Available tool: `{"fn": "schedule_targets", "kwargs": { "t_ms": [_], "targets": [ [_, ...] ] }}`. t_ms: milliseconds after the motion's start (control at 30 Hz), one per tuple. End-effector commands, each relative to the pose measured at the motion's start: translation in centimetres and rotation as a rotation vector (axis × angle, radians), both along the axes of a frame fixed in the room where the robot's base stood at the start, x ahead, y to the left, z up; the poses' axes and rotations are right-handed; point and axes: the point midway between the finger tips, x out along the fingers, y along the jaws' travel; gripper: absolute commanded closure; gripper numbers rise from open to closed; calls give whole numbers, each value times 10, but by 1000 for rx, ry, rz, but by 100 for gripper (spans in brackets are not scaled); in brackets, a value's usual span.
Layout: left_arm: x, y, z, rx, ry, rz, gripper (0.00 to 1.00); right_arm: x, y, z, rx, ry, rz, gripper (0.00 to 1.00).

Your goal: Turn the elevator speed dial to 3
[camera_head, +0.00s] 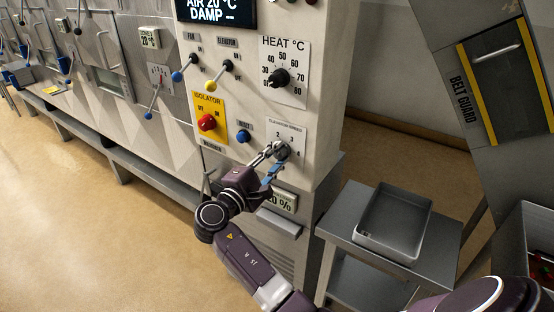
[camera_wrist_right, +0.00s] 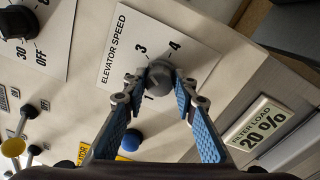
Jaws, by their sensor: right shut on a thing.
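The elevator speed dial (camera_head: 281,150) is a dark grey knob on a white plate, low on the control panel. In the right wrist view the dial (camera_wrist_right: 160,74) sits between my fingertips. The numbers 1, 3 and 4 show around it there; the 2 is hidden behind the knob or fingers. In the head view 2, 3 and 4 can be read. I cannot tell where its pointer stands. My right gripper (camera_head: 270,160) is shut on the dial, with a blue-padded finger on each side. My left gripper is not in view.
Above are the heat dial (camera_head: 279,78), the red isolator knob (camera_head: 207,122) and the fan and elevator levers. The blue reset button (camera_head: 243,136) is close, left of the gripper. A filter load display (camera_head: 284,200) lies below. A grey tray (camera_head: 394,222) stands on a stand at right.

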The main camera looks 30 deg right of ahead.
Motion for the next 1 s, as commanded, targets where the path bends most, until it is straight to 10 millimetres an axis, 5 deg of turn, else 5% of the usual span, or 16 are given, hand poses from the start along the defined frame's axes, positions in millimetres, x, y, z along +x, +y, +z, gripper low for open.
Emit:
{"fn": "schedule_targets", "kwargs": {
  "t_ms": [367,400,533,833,1000],
  "targets": [
    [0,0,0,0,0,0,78,-1,0,-1,3,-2,-2,98],
    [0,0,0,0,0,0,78,-1,0,-1,3,-2,-2,72],
    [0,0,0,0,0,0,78,0,0,-1,3,-2,-2,58],
    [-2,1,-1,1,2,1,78,-1,1,-1,2,-2,0,56],
    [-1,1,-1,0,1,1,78,-8,19,-2,3,-2,3,56]
  ]
}}
